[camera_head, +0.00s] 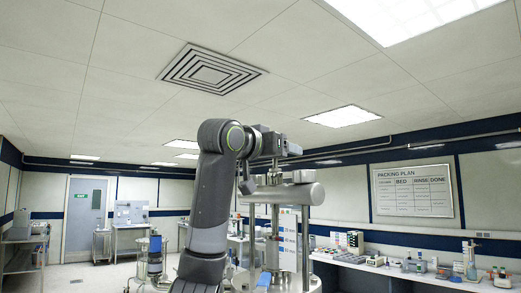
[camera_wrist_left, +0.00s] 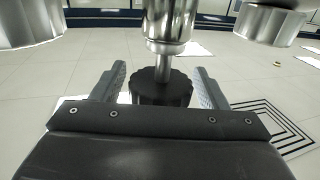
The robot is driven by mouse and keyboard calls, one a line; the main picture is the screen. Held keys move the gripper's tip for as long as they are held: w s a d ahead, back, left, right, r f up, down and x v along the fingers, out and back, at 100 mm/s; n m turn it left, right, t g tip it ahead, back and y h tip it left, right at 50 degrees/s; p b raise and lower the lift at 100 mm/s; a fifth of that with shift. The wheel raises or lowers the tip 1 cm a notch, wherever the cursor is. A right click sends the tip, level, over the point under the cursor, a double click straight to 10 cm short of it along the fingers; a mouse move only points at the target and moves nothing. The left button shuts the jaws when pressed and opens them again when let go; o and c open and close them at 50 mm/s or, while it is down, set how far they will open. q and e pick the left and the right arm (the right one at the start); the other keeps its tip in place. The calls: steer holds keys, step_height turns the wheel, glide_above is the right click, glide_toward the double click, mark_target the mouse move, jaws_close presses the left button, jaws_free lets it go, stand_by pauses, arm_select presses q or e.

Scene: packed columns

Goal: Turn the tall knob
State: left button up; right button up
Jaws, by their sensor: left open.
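The tall knob (camera_wrist_left: 161,88) is a black, ribbed cap on a metal stem in the left wrist view, which is upside down, with the ceiling at the bottom. My left gripper (camera_wrist_left: 159,71) is open, with one finger on each side of the knob and a visible gap to each. My right gripper is not in view.
Metal cylinders (camera_wrist_left: 30,25) and (camera_wrist_left: 268,25) stand on both sides of the knob's stem in the left wrist view. A bench (camera_head: 400,273) with lab items runs along the right wall. Open floor (camera_head: 85,277) lies at left.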

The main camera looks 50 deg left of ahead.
arm_select(q)
steer(key=s+d+b, duration=0.3)
steer(key=s+b, duration=0.1)
steer(key=s, duration=1.2)
steer(key=shift+s, duration=0.35)
steer(key=shift+w, duration=0.1)
